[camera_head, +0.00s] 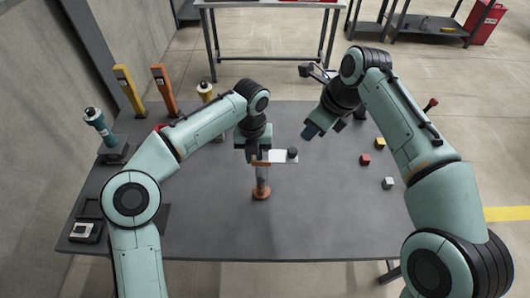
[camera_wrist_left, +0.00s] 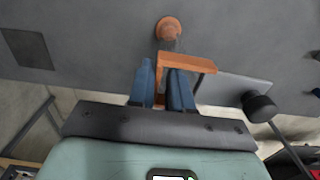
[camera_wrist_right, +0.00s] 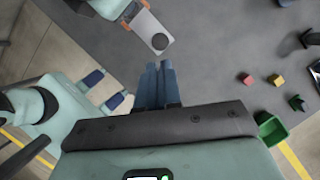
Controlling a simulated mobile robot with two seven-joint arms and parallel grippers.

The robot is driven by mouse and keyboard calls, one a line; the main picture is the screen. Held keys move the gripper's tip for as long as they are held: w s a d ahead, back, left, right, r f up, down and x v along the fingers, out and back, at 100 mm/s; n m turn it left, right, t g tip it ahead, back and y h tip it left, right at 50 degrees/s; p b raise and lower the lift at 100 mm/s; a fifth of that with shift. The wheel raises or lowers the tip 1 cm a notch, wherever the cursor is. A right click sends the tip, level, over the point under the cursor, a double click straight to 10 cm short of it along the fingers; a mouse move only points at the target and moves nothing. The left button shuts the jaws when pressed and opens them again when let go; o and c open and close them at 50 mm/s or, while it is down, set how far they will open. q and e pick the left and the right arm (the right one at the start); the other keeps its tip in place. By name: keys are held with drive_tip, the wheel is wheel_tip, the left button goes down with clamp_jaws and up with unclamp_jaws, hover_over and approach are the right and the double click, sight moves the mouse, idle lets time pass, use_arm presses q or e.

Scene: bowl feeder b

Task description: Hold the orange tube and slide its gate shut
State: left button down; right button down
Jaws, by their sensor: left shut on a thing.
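The orange tube stands upright near the table's middle, with an orange base (camera_head: 261,193) and an orange top bracket that shows in the left wrist view (camera_wrist_left: 200,65). My left gripper (camera_head: 257,158) is shut on the bracket, with a blue finger on each side of it. The gate is a pale flat plate (camera_head: 277,157) with a black knob (camera_head: 292,152). It sticks out to the right of the tube. My right gripper (camera_head: 309,132) is above and to the right of the knob, apart from it. Its fingers (camera_wrist_right: 156,83) are together with nothing between them.
A red cube (camera_head: 365,159), a yellow cube (camera_head: 379,143) and a white cube (camera_head: 388,183) lie on the right. Yellow (camera_head: 128,90) and orange (camera_head: 164,88) posts and a teal bottle-like object (camera_head: 98,125) stand at the left. The table's front middle is clear.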

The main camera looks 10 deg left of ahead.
drive_tip(key=d+f+n+g+y, duration=0.3)
drive_tip(key=d+f+g+y, duration=0.15)
drive_tip(key=f, duration=0.35)
drive_tip(key=n+t+y, duration=0.2)
drive_tip(key=t+y, duration=0.1)
drive_tip(key=y, duration=0.6)
approach(283, 153)
drive_tip(key=a, duration=0.1)
drive_tip(key=a+r, duration=0.1)
drive_tip(key=a, duration=0.1)
drive_tip(key=shift+s+r+t, duration=0.15)
drive_tip(key=shift+s+t, duration=0.1)
drive_tip(key=shift+s, duration=0.05)
use_arm(q)
drive_tip(key=shift+a, duration=0.1)
